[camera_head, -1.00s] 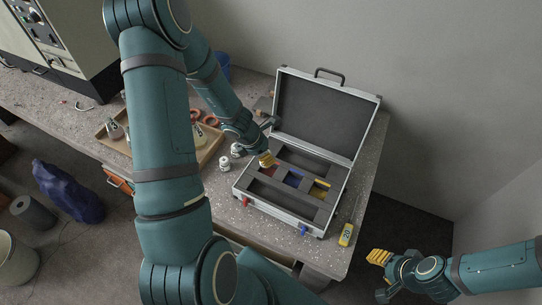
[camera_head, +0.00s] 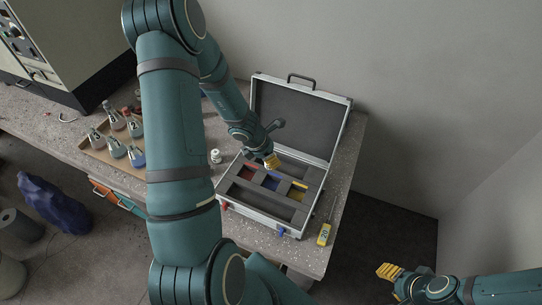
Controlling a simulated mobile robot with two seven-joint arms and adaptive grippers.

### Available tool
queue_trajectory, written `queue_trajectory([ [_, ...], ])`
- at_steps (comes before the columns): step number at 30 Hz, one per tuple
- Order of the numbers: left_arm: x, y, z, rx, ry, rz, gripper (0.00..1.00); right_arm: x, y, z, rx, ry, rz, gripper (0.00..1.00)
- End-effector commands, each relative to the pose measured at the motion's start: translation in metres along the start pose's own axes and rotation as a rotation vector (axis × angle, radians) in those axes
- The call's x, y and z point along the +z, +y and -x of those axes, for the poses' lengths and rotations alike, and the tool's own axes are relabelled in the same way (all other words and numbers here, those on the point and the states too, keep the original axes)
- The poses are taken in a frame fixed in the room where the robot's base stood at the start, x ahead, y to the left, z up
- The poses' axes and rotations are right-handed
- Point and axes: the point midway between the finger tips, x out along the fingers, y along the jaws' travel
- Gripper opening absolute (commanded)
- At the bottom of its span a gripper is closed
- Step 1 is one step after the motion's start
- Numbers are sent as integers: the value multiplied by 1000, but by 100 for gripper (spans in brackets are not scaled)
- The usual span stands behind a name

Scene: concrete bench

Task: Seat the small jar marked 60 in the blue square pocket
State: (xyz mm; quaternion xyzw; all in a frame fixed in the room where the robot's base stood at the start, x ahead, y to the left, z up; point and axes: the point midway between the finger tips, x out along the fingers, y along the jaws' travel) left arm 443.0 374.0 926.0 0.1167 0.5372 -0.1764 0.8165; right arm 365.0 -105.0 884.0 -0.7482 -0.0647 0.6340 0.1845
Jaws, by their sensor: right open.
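The open silver case (camera_head: 258,223) stands on the bench, with dark foam holding a red pocket (camera_head: 247,173), a blue square pocket (camera_head: 270,182) and a yellow pocket (camera_head: 297,192). My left gripper (camera_head: 272,162) hangs over the back part of the foam, just behind the blue pocket. Its yellow fingertips are small here, and I cannot tell whether they hold anything. A small white jar (camera_head: 216,157) stands on the bench left of the case; its marking is unreadable. My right gripper (camera_head: 390,271) is open, low at the right, away from the bench.
A tray (camera_head: 95,151) of several numbered flasks lies left of my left arm. A yellow tool marked 20 (camera_head: 324,234) lies by the case's right front corner. The raised lid (camera_head: 300,118) stands behind the foam. The wall is close behind the bench.

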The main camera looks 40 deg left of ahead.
Motion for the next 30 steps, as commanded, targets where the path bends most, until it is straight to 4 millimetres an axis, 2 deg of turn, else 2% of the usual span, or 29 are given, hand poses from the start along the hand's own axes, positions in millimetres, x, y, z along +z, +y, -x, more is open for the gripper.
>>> queue_trajectory([
  [1, -3, 0, -8, 0, 0, 0, 0, 1, 3, -8, 1, 0, 0, 47],
  [18, -27, 0, -63, -1, 0, 1, 0, 12, 23, -66, 11, -9, 2, 47],
  [25, -36, 0, -85, -1, -1, 0, 0, 23, 31, -86, 8, -32, 9, 47],
  [30, -40, 0, -93, 0, 0, 0, 0, 28, 34, -94, 6, -42, 12, 47],
])
